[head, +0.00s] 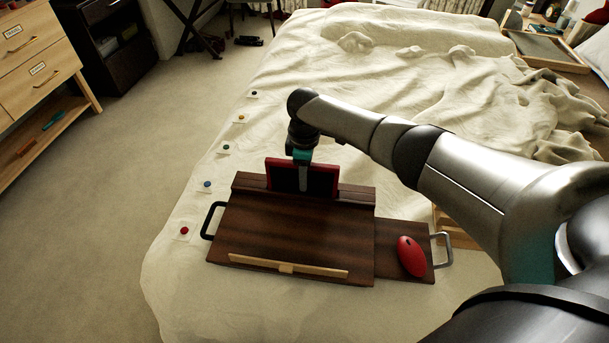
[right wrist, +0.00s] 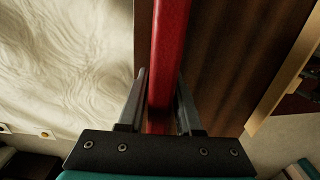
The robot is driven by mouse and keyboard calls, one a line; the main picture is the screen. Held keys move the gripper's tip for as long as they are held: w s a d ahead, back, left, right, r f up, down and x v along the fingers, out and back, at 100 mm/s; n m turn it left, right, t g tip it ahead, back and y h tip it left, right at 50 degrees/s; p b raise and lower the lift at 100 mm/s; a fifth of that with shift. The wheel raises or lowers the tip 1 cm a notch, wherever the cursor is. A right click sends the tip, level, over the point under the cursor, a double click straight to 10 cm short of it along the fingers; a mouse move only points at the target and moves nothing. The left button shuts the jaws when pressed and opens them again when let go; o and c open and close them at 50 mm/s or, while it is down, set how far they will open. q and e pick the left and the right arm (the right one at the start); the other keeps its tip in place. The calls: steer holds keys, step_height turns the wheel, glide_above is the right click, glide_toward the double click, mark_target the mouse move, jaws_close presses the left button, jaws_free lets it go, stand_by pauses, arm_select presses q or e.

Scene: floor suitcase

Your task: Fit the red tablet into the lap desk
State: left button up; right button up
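The lap desk (head: 290,228) is a dark wooden board lying on the bed, with a raised strip along its back edge. The red tablet (head: 325,180), red-framed with a dark screen, stands upright at the middle of that strip. I cannot tell whether its lower edge sits in a slot. My right gripper (head: 303,178) comes down onto the tablet's top edge. In the right wrist view its fingers lie close along both sides of the tablet's red edge (right wrist: 169,50), shut on it. My left gripper is not in view.
A red mouse (head: 411,256) lies on the desk's right side panel, beside a grey handle (head: 443,249). A pale wooden ledge (head: 288,267) runs along the desk's front. Several coloured pins or buttons line the bed's left edge. Bare bed lies in front of the desk.

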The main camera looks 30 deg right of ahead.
steer(key=shift+o, duration=1.4)
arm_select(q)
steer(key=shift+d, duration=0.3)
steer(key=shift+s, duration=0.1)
arm_select(e)
steer(key=shift+r, duration=0.1)
step_height(320, 180, up, 11)
steer(key=p, duration=0.4)
steer(key=shift+r, duration=0.65)
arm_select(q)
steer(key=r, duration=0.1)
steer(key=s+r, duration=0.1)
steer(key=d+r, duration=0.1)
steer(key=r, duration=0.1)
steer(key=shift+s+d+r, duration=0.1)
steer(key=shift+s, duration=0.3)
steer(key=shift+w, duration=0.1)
